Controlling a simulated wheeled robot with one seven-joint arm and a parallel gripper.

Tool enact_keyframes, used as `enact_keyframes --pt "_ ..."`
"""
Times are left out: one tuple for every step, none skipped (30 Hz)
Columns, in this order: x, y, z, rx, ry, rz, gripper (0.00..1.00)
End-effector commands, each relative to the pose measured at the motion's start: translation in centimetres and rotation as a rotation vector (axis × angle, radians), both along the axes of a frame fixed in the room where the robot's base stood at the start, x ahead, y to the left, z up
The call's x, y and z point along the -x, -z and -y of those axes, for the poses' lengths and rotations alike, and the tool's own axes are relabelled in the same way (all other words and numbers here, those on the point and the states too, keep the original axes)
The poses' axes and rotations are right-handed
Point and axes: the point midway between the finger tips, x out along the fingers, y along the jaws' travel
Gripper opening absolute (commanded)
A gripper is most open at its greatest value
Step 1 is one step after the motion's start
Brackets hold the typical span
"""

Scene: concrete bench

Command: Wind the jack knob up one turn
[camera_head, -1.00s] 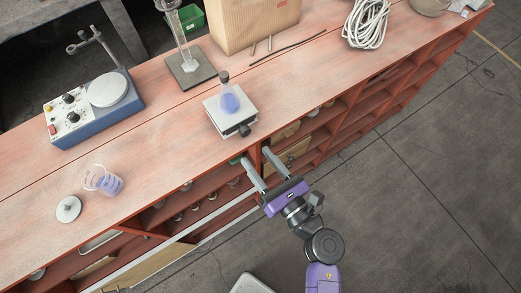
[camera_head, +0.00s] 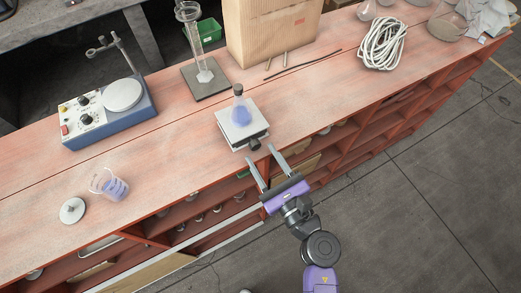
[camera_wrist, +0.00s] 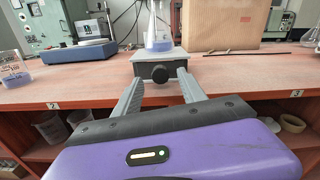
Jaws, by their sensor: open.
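The jack (camera_head: 242,127) is a small platform with a pale top, standing near the front edge of the bench. Its dark round knob (camera_head: 255,145) faces the front edge; in the wrist view the knob (camera_wrist: 160,74) shows straight ahead. A stoppered flask (camera_head: 241,110) with blue-violet liquid stands upright on the jack. My gripper (camera_head: 260,155) is open and empty. Its two fingers point at the knob, one on each side of it in the picture. In the wrist view the knob appears beyond the fingertips, and I see no contact.
A blue stirrer (camera_head: 108,113), a beaker of violet liquid (camera_head: 110,186) and a white lid (camera_head: 72,211) are to the left. A cylinder stand (camera_head: 205,80), cardboard box (camera_head: 270,40) and coiled cable (camera_head: 383,44) are behind or right. Open shelves lie below the bench edge (camera_head: 330,118).

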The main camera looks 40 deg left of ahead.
Motion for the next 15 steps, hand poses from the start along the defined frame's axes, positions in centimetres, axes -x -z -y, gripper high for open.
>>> enact_keyframes --pt "-0.3 -0.1 -0.6 -0.001 0.000 0.000 0.49" --pt "-0.4 -0.1 -0.8 0.000 0.001 0.000 0.49" --pt "-0.5 -0.1 -1.1 0.000 0.001 0.000 0.49" --pt "-0.6 -0.1 -1.3 0.000 0.001 0.000 0.49" --pt "-0.6 0.0 -1.4 0.000 0.001 0.000 0.49" --pt "-0.7 0.0 -1.6 0.000 0.001 0.000 0.49" --pt "-0.7 0.0 -1.6 0.000 0.001 -0.001 0.49" --pt "-0.8 0.0 -1.7 0.000 0.001 -0.001 0.49" --pt "-0.8 0.0 -1.7 0.000 0.001 -0.001 0.49" --pt "-0.8 0.0 -1.7 0.000 0.001 -0.001 0.49" --pt "-0.8 0.0 -1.7 0.000 0.001 -0.001 0.49" --pt "-0.8 0.1 -1.7 0.001 0.001 0.000 0.49" --pt "-0.8 0.0 -1.7 0.001 0.001 0.000 0.49" --pt "-0.8 0.0 -1.7 0.001 0.001 0.000 0.49" --pt "-0.7 0.0 -1.7 0.001 0.001 0.000 0.45"
